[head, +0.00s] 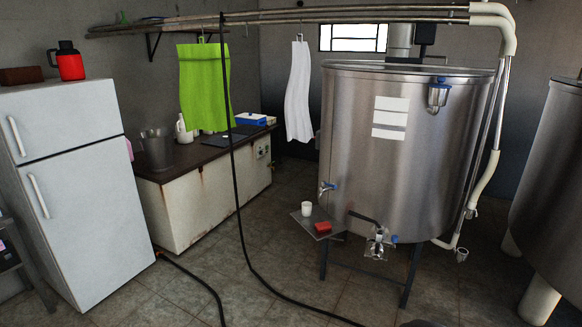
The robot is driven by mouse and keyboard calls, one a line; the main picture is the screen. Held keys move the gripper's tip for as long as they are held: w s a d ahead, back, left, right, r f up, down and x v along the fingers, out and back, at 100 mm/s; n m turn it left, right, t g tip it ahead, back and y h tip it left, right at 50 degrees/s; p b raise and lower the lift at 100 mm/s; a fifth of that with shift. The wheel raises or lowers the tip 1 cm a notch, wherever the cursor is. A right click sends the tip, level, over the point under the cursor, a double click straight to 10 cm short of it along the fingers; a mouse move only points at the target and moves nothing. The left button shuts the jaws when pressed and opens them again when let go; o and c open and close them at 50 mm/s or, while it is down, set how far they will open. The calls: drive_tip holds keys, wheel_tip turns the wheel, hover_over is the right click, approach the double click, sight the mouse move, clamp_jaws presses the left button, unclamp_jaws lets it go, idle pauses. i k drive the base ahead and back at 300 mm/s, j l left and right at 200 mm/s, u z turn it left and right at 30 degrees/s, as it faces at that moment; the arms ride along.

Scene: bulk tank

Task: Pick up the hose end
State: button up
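A long black hose (236,170) hangs from the overhead pipes in the head view. Its top (222,16) is at the pipes, left of the tank, and it runs down past the green cloth to the floor, then curves right to the bottom edge. I cannot tell which visible part is the hose end the task names. My gripper is not recognisable in view; a dark shape at the bottom edge is too cut off to identify.
A steel tank (350,150) on legs stands right of centre, with a small shelf (318,222) and outlet valve (376,245) low in front. A white fridge (70,190) stands left, beside a dark-topped counter (205,150). A second tank (555,190) stands far right. Tiled floor between is mostly open.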

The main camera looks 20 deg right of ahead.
sight(470, 209)
drive_tip(key=i+l+z, duration=0.3)
drive_tip(key=i+z, duration=0.15)
drive_tip(key=i+l+z, duration=0.15)
drive_tip(key=i+z, duration=0.7)
drive_tip(key=i+j+z, duration=0.3)
drive_tip(key=i+z, duration=0.15)
drive_tip(key=i, duration=0.15)
drive_tip(key=i+z, duration=0.4)
drive_tip(key=i, duration=0.15)
drive_tip(key=i+j+z, duration=0.25)
drive_tip(key=i+z, duration=0.15)
drive_tip(key=i, duration=0.15)
